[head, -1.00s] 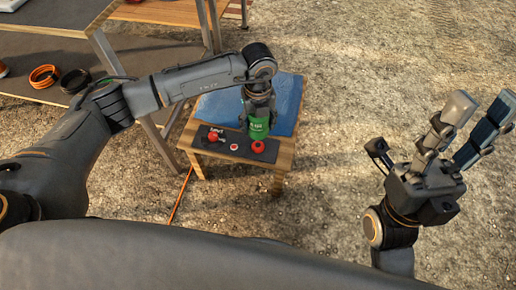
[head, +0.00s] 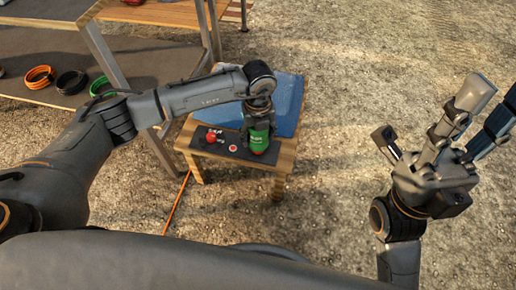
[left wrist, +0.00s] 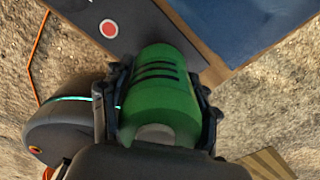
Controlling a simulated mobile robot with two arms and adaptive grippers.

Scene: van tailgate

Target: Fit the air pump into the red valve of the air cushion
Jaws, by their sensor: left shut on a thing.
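The air pump (head: 259,140) is a green cylinder held in my left gripper (head: 258,128), whose fingers are shut around it. It also shows in the left wrist view (left wrist: 165,90), between both fingers. The blue air cushion (head: 284,103) lies on a small wooden table, with a dark strip (head: 218,151) along its near side. In the head view, the red valve (head: 259,152) shows only as a sliver under the pump's lower end. I cannot tell whether they touch. The left wrist view does not show the valve. My right gripper (head: 440,125) is open and empty, out to the right.
An orange cord (head: 176,203) hangs by the wooden table (head: 282,160). Coiled cables (head: 72,81) lie on a shelf at left. Gravel ground is open at right.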

